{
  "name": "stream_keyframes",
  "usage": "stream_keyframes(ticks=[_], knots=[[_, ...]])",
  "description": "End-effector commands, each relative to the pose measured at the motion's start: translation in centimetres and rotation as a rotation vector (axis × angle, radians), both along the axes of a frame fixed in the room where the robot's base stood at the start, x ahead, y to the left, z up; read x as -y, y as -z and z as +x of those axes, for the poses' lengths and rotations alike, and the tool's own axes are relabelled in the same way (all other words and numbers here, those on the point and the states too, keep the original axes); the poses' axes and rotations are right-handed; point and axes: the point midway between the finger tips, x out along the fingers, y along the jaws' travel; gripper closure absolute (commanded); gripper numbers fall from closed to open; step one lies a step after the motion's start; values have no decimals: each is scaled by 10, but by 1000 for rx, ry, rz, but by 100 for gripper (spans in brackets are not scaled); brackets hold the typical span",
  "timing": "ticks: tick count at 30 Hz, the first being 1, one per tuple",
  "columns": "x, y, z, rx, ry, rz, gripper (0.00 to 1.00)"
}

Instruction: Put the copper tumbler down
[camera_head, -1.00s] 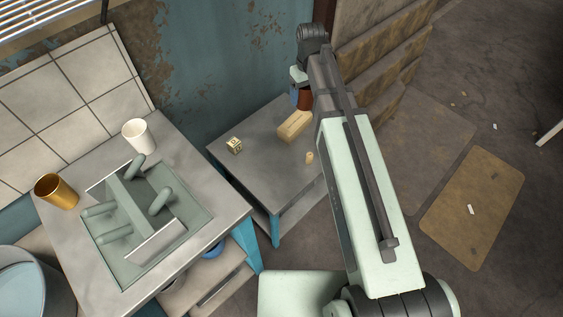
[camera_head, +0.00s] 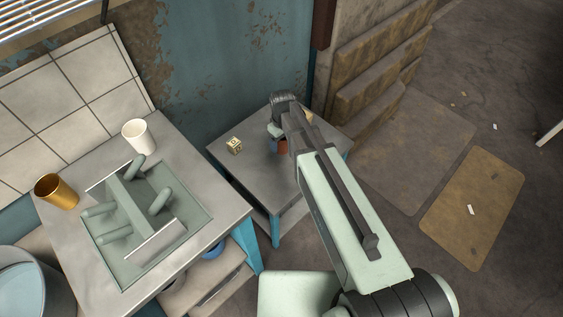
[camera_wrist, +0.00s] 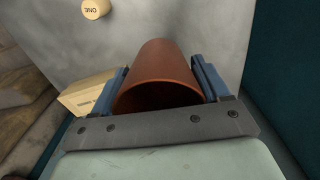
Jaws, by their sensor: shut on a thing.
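The copper tumbler (camera_wrist: 160,75) is a reddish-brown cup between the two blue fingers of my gripper (camera_wrist: 159,80). The fingers press on its sides, and its open mouth faces the wrist camera.
A patterned cube (camera_head: 234,146) stands left of my gripper on the small table. A white cup (camera_head: 138,136) and gold tumbler (camera_head: 57,191) stand on the left table.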

Motion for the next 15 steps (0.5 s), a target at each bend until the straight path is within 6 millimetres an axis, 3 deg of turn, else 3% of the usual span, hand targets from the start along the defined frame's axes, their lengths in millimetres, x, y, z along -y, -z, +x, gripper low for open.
stream_keyframes(ticks=[8,15], knots=[[-2,18,8,-2,-29,-1,57],[-2,53,9,-2,-28,-1,57]])
